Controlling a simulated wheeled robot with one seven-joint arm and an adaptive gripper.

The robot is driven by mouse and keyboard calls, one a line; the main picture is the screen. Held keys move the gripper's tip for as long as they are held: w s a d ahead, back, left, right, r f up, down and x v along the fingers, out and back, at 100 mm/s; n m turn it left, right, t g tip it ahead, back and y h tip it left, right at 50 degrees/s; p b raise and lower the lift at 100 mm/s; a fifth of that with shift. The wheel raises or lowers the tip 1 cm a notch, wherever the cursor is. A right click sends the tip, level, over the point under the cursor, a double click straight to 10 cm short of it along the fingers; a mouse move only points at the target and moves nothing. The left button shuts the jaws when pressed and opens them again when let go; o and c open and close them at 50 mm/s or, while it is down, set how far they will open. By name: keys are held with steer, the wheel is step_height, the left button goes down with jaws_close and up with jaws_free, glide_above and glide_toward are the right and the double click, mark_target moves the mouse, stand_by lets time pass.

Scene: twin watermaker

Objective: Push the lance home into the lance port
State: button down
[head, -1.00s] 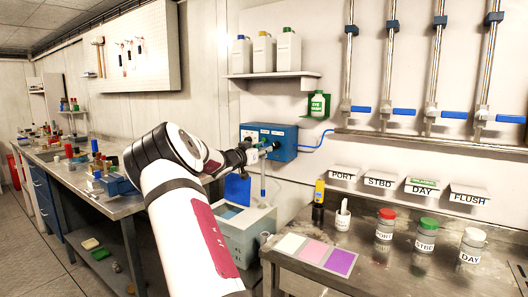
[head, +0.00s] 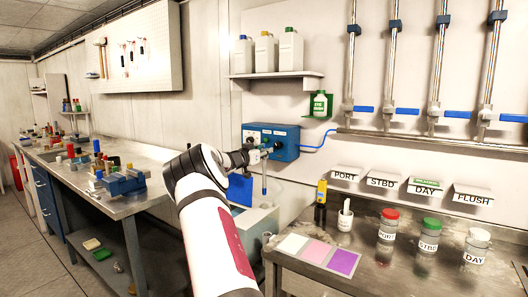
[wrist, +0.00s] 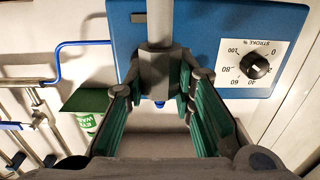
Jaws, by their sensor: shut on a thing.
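My gripper (wrist: 161,92) is shut on the grey head of the lance (wrist: 158,25). In the wrist view its green-padded fingers stand on both sides, with a small blue tip between them. In the head view my gripper (head: 262,150) is in front of the blue pump box (head: 284,146). The lance's pale tube (head: 264,182) hangs upright below my gripper. Below stands a grey-green tank (head: 263,220), partly hidden by my arm.
The pump box has a stroke dial (wrist: 254,66); a blue hose (head: 318,146) leaves it on the right. A steel bench (head: 380,262) with jars stands at right front, a workbench (head: 135,200) at left. A shelf (head: 277,75) with bottles is above.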

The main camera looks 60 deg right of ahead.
mark_target(264, 175)
steer(key=c, duration=2.2)
jaws_free()
steer(key=shift+c, duration=0.5)
steer(key=shift+f+b, duration=1.05)
steer(key=shift+f, duration=0.6)
steer(key=shift+f+b, duration=1.85)
steer(key=shift+f, duration=1.75)
steer(key=shift+w+a+f+b, duration=0.1)
steer(key=shift+w+f+b, duration=0.05)
steer(key=shift+f+b, duration=0.7)
steer(key=shift+r, duration=0.1)
